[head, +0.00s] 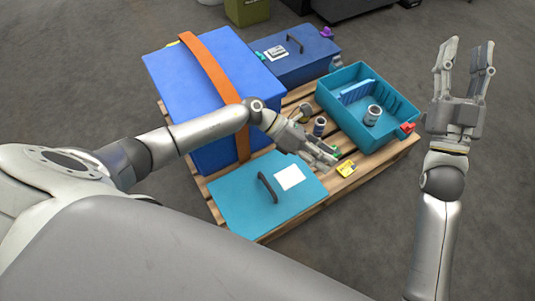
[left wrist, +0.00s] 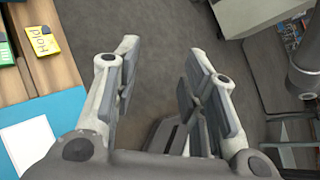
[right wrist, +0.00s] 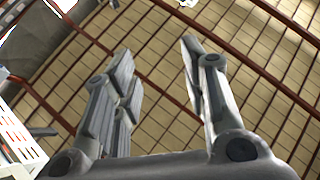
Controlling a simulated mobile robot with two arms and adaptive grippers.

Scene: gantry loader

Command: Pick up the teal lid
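The teal lid (head: 238,203) lies flat on the near part of the wooden pallet, with a dark bar handle (head: 268,187) and a white label (head: 290,177) on top. In the left wrist view a corner of the lid (left wrist: 70,106) shows at the left edge, outside my fingers; its handle is out of that view. My left gripper (head: 325,153) is open and empty, just beyond the lid's far right corner. My right gripper (head: 465,72) is open and empty, raised at the right, away from the lid.
A large blue box (head: 205,75) with an orange strap stands behind the lid. A dark blue lidded box (head: 308,62) and an open teal bin (head: 387,140) holding a can are further back. A yellow card (head: 346,168) lies near my left gripper. Floor right of the pallet is clear.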

